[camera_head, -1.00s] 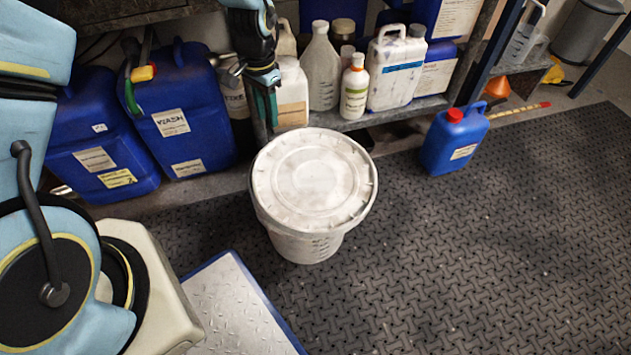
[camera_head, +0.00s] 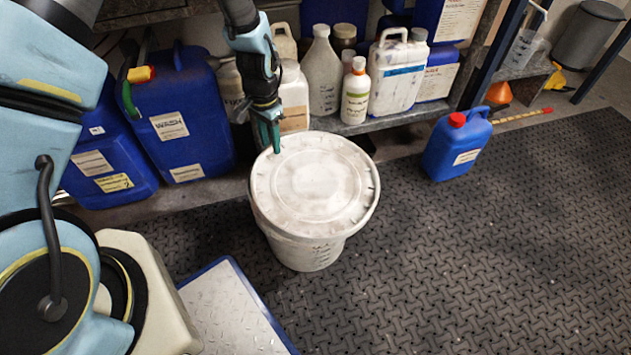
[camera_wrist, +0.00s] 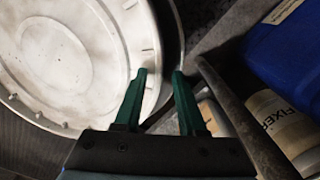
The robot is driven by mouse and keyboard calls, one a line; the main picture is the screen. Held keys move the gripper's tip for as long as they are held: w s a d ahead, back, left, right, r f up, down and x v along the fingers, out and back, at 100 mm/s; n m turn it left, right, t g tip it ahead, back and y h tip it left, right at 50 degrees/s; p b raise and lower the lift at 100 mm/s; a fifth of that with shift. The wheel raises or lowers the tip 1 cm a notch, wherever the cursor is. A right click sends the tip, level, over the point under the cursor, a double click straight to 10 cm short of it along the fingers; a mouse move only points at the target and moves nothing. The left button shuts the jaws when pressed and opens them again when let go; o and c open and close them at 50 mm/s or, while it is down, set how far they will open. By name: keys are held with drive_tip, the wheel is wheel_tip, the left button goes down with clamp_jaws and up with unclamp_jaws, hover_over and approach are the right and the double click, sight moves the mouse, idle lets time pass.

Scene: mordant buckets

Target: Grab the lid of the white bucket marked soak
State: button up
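The white bucket (camera_head: 306,254) stands upright on the dark mat, with faint marks on its side that I cannot read. Its round, scuffed white lid (camera_head: 318,185) lies on top; it also fills the upper left of the wrist view (camera_wrist: 70,60). My gripper (camera_head: 271,146) is at the lid's far left edge, pointing down. In the wrist view its two green fingers (camera_wrist: 159,75) are apart, one over the lid's edge and the other just outside it. Nothing is clearly clamped between them. Whether the fingertips touch the lid is hard to tell.
Behind the bucket, a low shelf (camera_head: 390,122) holds white jugs and bottles. Large blue canisters (camera_head: 185,110) stand at left. A small blue canister with a red cap (camera_head: 455,148) stands at right. A metal plate (camera_head: 235,312) lies in front. The mat (camera_head: 480,260) at right is clear.

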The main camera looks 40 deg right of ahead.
drive_tip(key=shift+f, duration=0.25)
idle(0.3)
drive_tip(key=shift+c, duration=0.2)
clamp_jaws()
idle(1.3)
